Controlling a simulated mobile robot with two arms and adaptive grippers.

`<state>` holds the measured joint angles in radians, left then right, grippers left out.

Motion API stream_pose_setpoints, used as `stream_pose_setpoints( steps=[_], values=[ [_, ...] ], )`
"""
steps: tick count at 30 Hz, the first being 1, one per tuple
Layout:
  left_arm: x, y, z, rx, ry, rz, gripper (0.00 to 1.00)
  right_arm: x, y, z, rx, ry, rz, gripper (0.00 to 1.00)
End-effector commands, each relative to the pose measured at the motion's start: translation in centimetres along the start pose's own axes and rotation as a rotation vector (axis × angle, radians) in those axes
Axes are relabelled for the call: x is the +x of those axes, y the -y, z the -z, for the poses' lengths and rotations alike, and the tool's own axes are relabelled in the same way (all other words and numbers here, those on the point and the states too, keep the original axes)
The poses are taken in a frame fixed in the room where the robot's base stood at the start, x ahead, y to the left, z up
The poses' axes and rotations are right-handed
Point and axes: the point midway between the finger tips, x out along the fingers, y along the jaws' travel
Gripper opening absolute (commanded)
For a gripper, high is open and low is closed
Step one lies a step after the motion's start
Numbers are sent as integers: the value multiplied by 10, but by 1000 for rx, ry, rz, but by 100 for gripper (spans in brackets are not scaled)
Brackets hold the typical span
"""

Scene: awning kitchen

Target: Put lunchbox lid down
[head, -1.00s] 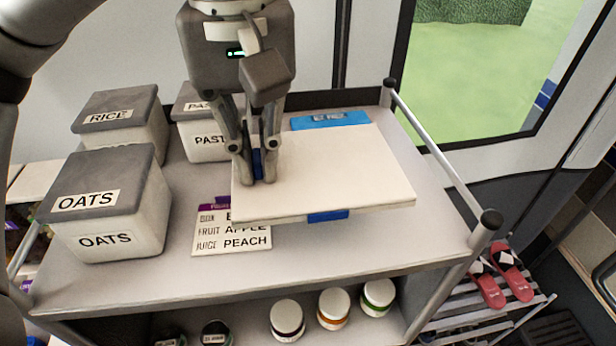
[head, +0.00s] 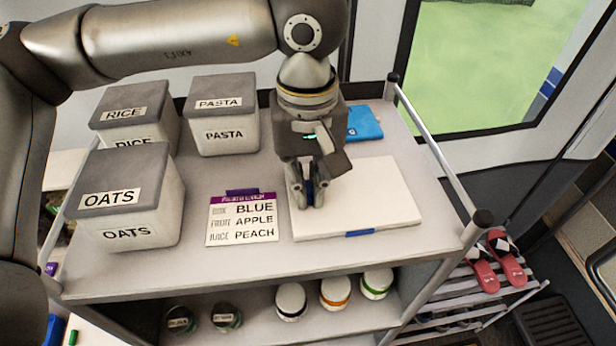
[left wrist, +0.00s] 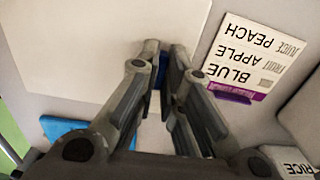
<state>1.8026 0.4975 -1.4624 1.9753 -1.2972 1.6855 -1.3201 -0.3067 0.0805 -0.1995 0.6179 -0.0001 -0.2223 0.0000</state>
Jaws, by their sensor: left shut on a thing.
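The lunchbox lid (head: 375,195) is a flat white panel with a blue clip (head: 360,233) on its front edge. It lies flat at, or very close to, the cart's top surface; I cannot tell if it fully touches. My left gripper (head: 308,202) points down at the lid's left edge, shut on a blue clip there. In the left wrist view the fingers (left wrist: 166,52) close around this blue clip (left wrist: 162,72), with the white lid (left wrist: 75,55) reaching out to the left. My right gripper is out of view.
A card reading BLUE, APPLE, PEACH (head: 240,218) lies left of the lid. OATS (head: 128,205), RICE (head: 135,115) and PASTA (head: 222,113) containers stand farther left. A blue flat object (head: 364,123) lies behind the lid. Jars (head: 335,293) stand on the shelf below.

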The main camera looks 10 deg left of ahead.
Motion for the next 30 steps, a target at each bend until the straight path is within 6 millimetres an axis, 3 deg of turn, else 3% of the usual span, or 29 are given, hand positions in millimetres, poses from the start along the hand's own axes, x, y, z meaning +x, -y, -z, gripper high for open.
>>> stream_pose_setpoints(
  steps=[5,6,11,24,30],
  values=[
    [4,0,0,0,0,-1,0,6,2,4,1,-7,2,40],
    [3,0,0,0,0,-1,11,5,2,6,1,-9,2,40],
    [2,0,0,0,0,-1,30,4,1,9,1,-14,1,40],
    [-4,0,0,-1,-1,0,30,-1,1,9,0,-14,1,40],
    [-41,-1,1,-1,-5,-4,30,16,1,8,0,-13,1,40]
  ],
)
